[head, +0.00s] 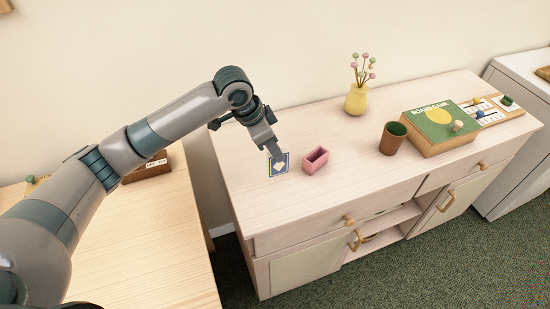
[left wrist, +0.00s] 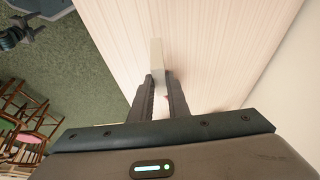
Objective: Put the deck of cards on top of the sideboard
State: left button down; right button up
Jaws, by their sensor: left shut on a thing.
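The deck of cards (head: 279,168), blue-edged with a white diamond shape on its face, is in my left gripper (head: 273,148) over the left part of the sideboard (head: 240,180) top. It looks tilted up on edge. I cannot tell if its lower edge touches the wood. In the left wrist view the deck (left wrist: 156,55) is a pale narrow slab sticking out beyond the fingers (left wrist: 160,95), which are shut on it.
A pink open box (head: 316,161) stands just right of the deck. Farther right are a yellow vase (head: 356,100), a brown cup (head: 392,138) and a board game box (head: 440,128). A wooden table (head: 160,240) is at left. The sideboard's front left top is clear.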

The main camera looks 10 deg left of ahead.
aim_at(275, 160)
pick_arm(q)
jog(key=shift+f, duration=0.35)
jog(key=shift+f+p, duration=0.7)
jog(key=shift+f, duration=0.9)
pick_arm(e)
jog(key=shift+s+r, duration=0.3)
jog(key=shift+r, duration=0.35)
pick_arm(q)
jog(key=shift+f, duration=0.1)
pick_arm(e)
jog(key=shift+d, duration=0.15)
pick_arm(q)
jog(key=c, duration=1.7)
grip_release()
